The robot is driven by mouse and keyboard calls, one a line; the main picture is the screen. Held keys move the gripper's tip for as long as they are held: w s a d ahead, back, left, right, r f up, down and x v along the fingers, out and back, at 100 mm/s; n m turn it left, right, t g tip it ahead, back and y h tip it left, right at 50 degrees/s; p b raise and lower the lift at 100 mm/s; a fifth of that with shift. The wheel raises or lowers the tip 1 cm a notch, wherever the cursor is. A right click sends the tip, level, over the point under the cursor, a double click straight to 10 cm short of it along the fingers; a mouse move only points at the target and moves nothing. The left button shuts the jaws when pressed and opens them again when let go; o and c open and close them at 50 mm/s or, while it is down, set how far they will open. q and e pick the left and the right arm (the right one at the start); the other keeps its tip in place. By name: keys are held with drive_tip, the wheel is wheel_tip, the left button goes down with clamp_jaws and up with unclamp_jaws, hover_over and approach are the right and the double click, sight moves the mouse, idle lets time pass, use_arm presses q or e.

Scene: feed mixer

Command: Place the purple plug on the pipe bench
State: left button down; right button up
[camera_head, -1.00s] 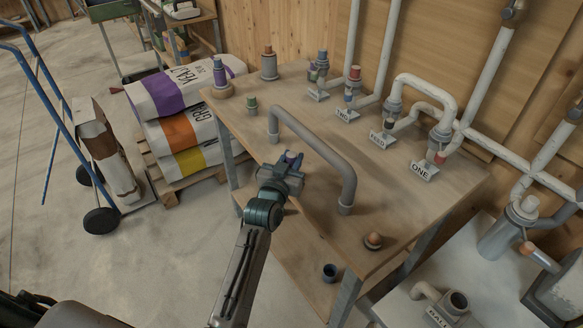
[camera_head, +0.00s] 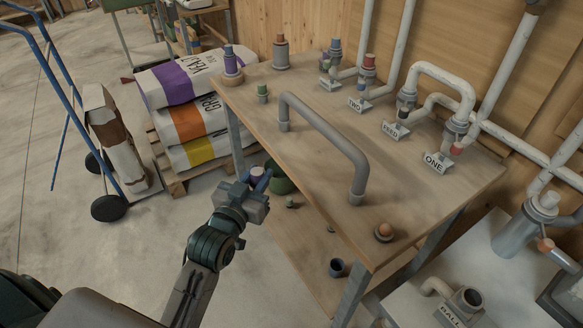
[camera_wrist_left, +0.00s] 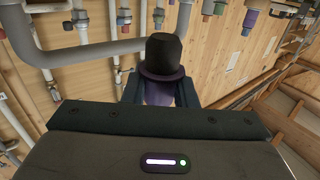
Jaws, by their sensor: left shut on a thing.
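My left gripper (camera_head: 257,181) is shut on the purple plug (camera_head: 257,171), in front of the pipe bench's near left edge in the head view. In the left wrist view the plug (camera_wrist_left: 161,62) shows a dark, hat-like end with a flange and a purple part between the fingers. The pipe bench (camera_head: 320,208) is a wooden table with a grey bent pipe (camera_head: 325,135) standing on it. The gripper and plug are apart from the bench top. My right gripper is not in view.
Plugs and fittings stand along the bench's back, with labels such as TWO (camera_head: 359,105), FEED (camera_head: 395,130) and ONE (camera_head: 436,162). An orange-topped plug (camera_head: 384,231) stands at the near corner. Feed sacks (camera_head: 180,85) lie left.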

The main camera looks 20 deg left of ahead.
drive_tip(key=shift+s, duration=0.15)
